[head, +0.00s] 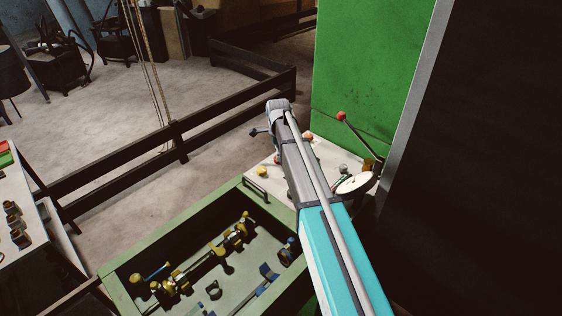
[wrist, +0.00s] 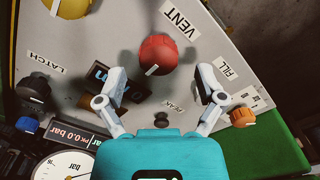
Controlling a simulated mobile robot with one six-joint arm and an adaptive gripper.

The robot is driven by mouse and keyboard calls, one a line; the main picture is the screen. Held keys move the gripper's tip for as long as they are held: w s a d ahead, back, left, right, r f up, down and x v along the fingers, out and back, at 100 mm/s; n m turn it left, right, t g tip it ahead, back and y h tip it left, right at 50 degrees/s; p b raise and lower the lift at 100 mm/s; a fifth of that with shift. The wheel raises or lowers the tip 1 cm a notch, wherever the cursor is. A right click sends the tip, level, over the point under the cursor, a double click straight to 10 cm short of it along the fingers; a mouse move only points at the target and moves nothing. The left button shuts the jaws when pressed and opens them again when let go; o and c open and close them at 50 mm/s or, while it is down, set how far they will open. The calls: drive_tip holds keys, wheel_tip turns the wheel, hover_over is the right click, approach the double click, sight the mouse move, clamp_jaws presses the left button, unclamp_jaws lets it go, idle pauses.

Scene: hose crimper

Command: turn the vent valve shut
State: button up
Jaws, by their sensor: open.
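The vent valve is a round red knob (wrist: 158,52) with a white mark line, beside the VENT label (wrist: 180,22) on a pale panel (wrist: 225,45). My gripper (wrist: 162,78) is open and empty in the wrist view, with one finger to each side, a little below the knob in the picture. The fingers look apart from the knob. In the head view my arm's end (head: 278,106) is over the pale panel (head: 325,155), and the arm hides much of it. A small reddish part shows beside the arm there; I cannot tell if it is the vent knob.
Around the red knob are a yellow knob (wrist: 68,8), a black LATCH knob (wrist: 33,88), an orange knob (wrist: 242,117), a blue knob (wrist: 27,125) and a gauge (wrist: 65,165). A red-tipped lever (head: 341,116) rises right of my arm. A green-rimmed tray (head: 128,262) holds fittings.

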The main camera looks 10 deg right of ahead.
drive_tip(key=shift+f+b, duration=0.85)
drive_tip(key=shift+f, duration=0.25)
